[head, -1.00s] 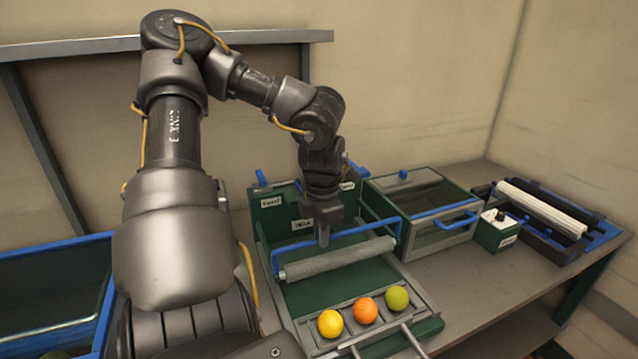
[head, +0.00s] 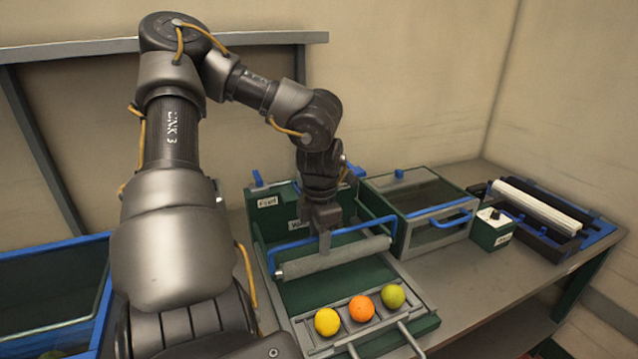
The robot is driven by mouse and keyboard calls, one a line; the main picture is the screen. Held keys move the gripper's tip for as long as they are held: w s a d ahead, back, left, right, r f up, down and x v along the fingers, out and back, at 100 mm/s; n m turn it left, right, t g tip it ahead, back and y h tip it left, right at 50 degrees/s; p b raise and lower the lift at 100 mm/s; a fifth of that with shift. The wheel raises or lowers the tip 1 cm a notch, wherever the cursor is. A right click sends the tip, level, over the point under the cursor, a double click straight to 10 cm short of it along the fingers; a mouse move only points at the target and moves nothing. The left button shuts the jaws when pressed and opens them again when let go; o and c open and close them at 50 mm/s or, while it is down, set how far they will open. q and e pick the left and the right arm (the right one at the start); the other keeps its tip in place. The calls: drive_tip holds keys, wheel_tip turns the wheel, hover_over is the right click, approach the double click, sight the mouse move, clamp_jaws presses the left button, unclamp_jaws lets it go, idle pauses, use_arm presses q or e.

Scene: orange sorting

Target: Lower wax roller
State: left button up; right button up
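The wax roller, a grey cylinder (head: 345,254), lies across a green station behind the fruit. A blue bar handle (head: 290,246) runs above and behind it. My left gripper (head: 324,243) points down at the middle of the blue bar, its fingers at the bar just above the roller. The fingers are small and seen edge-on, so I cannot tell whether they are shut on the bar. A yellow fruit (head: 327,321), an orange fruit (head: 361,308) and a green fruit (head: 393,296) sit in a row on the tray in front of the roller. My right gripper is not in view.
A green box with a clear lid and blue handle (head: 452,221) stands right of the station. A small green control box (head: 492,230) and a unit with a white roller (head: 537,207) stand further right. A blue-rimmed bin (head: 50,249) is at left. Bare table (head: 480,268) shows at front right.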

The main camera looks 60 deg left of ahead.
use_arm(q)
drive_tip(key=shift+d, duration=0.1)
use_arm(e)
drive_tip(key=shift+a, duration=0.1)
